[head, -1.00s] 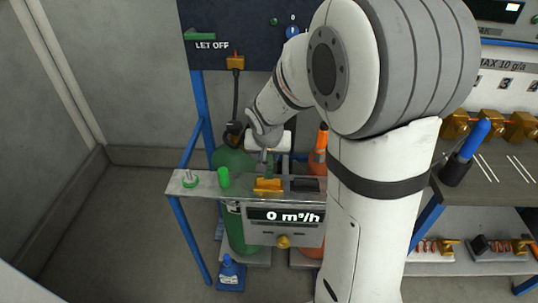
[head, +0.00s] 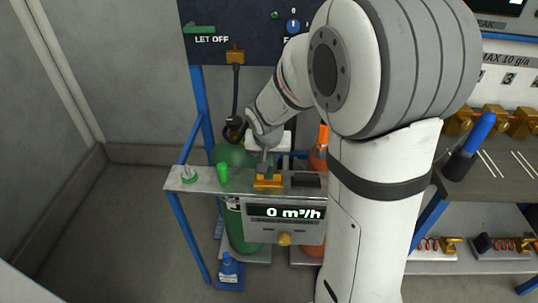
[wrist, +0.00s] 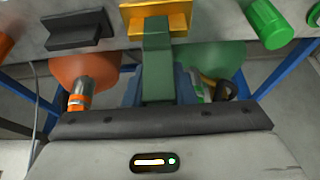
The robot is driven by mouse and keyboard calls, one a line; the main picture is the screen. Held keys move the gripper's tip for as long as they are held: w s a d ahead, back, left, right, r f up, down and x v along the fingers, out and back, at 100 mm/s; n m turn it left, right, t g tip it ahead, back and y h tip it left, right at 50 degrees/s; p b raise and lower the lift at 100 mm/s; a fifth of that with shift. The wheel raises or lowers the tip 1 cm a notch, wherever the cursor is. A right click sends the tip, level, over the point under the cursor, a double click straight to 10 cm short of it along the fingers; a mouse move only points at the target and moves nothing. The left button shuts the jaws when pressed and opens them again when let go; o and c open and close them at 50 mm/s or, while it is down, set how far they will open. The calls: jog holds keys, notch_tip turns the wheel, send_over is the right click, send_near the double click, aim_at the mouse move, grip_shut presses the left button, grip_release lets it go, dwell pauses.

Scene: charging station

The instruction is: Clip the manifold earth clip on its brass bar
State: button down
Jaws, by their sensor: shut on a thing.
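The earth clip (wrist: 156,55) is a dark green block, held in my gripper (wrist: 157,88) in the wrist view. My gripper is shut on it. The clip's far end overlaps the near edge of the brass bar (wrist: 140,20); I cannot tell whether it is on the bar or just over it. In the head view the brass bar (head: 268,183) sits on the grey shelf, with my gripper (head: 265,164) right above it. The clip is hard to make out there.
A dark block (head: 306,181) sits right of the bar on the shelf (head: 203,183). A green cylinder (head: 223,173) and a green-based fitting (head: 190,175) stand to its left. A display box (head: 285,211) hangs in front. Green and orange bottles stand below.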

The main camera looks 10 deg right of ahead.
jog(key=shift+f+b, duration=0.9)
jog(key=shift+f, duration=0.1)
jog(key=c, duration=1.1)
grip_release()
jog(key=shift+p+v, duration=0.4)
jog(key=shift+v, duration=3.55)
jog(key=shift+w, duration=0.1)
jog(key=s+r+n+p, duration=0.1)
jog(key=s+r+p, duration=0.1)
jog(key=s, duration=0.4)
jog(key=s+d+r+n+g+y+p, duration=0.1)
jog(key=s+r+p, duration=0.2)
jog(key=s, duration=0.3)
jog(key=s+r+n+p, duration=0.1)
jog(key=s+r+p, duration=0.1)
jog(key=s, duration=0.5)
jog(key=shift+d+r+g, duration=0.15)
jog(key=shift+r+g, duration=0.25)
jog(key=shift+r, duration=0.5)
